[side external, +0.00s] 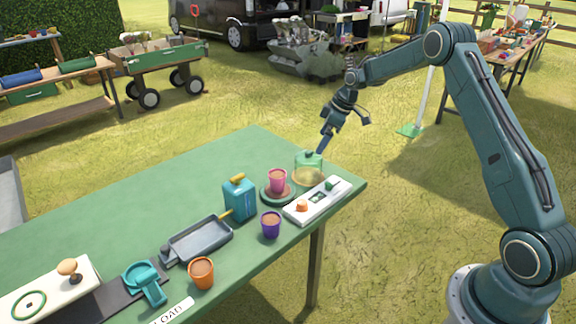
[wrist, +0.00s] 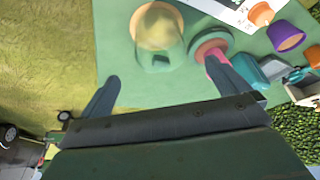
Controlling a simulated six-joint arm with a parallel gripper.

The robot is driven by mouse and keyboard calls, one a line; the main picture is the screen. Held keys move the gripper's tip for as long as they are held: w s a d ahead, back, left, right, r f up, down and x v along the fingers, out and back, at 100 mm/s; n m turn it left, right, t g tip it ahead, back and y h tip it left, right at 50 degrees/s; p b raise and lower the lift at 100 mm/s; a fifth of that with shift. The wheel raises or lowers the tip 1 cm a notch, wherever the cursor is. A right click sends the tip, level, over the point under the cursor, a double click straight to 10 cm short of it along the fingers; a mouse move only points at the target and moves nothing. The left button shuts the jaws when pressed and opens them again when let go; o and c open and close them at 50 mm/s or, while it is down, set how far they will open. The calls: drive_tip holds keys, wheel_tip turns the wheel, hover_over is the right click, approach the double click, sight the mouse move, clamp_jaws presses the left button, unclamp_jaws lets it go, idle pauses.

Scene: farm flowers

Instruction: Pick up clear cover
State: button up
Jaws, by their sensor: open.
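The clear cover (side external: 309,169) is a see-through dome with a greenish top, standing on the green table near its far right corner. It also shows in the wrist view (wrist: 160,40), with something tan visible through it. My gripper (side external: 343,125) is above and slightly right of the cover in the side view, apart from it. In the wrist view my gripper (wrist: 168,80) has its two fingers spread wide with nothing between them, and the cover lies beyond the fingertips.
A pink pot (side external: 278,181) on a round dark saucer (side external: 266,196) stands close beside the cover. A white tray (side external: 326,206) with small items lies in front. The table's far left (side external: 180,180) is clear.

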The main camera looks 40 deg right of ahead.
sight(312, 154)
drive_tip(key=shift+x, duration=2.65)
drive_tip(key=shift+x, duration=2.6)
drive_tip(key=shift+w, duration=0.15)
drive_tip(key=shift+c, duration=0.4)
drive_tip(key=shift+r, duration=0.1)
drive_tip(key=c, duration=0.8)
drive_tip(key=shift+r, duration=0.15)
wheel_tip(312, 154, up, 20)
drive_tip(key=shift+f, duration=0.15)
drive_tip(key=shift+f, duration=0.1)
